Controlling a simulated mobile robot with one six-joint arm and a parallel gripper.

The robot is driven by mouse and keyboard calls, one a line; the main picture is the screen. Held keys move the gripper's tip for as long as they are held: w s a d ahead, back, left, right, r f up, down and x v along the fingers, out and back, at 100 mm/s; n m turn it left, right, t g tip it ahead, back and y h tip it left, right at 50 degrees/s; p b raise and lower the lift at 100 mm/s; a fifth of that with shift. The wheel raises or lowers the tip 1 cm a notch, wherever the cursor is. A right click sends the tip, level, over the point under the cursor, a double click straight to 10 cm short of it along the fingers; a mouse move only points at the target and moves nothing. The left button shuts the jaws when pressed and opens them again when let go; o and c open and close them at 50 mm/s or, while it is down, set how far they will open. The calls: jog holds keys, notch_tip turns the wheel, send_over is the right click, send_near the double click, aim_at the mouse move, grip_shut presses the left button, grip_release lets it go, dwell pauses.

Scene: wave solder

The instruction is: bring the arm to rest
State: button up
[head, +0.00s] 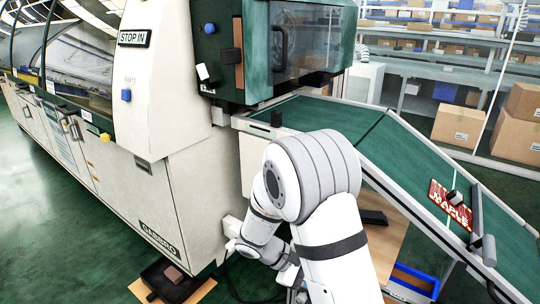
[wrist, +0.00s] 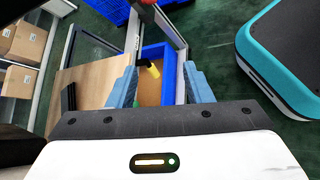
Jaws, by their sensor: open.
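My gripper (wrist: 160,82) shows in the wrist view with its two blue-grey fingers spread apart and nothing held between them. Beyond the fingers, lower down, is a blue bin (wrist: 170,58) with a yellow and black item (wrist: 152,68) in it. In the head view my white arm is bent in front of the machine, and the gripper itself is hidden behind the arm or too unclear to make out.
A wave solder machine (head: 165,190) stands left of the arm. A green sloping conveyor (head: 400,150) runs down to the right with a red board (head: 450,205) on it. The blue bin (head: 412,281) sits below.

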jog(key=s+r+m+t+y+p, duration=0.1)
jog(key=s+r+m+y+p, duration=0.2)
jog(key=r, duration=0.8)
jog(key=s+d+r+m+t+y+p, duration=0.1)
jog(key=s+r+m+y+p, duration=0.2)
jog(key=s+r+p, duration=0.3)
jog(key=s+d+r+m+t+y+p, duration=0.1)
jog(key=s+r+m+y+p, duration=0.3)
jog(key=r, duration=1.2)
jog(key=s+t+y+p, duration=0.1)
jog(key=p, duration=0.3)
jog(key=shift+s+d+r, duration=0.15)
jog(key=shift+s+r, duration=0.05)
jog(key=shift+r, duration=0.1)
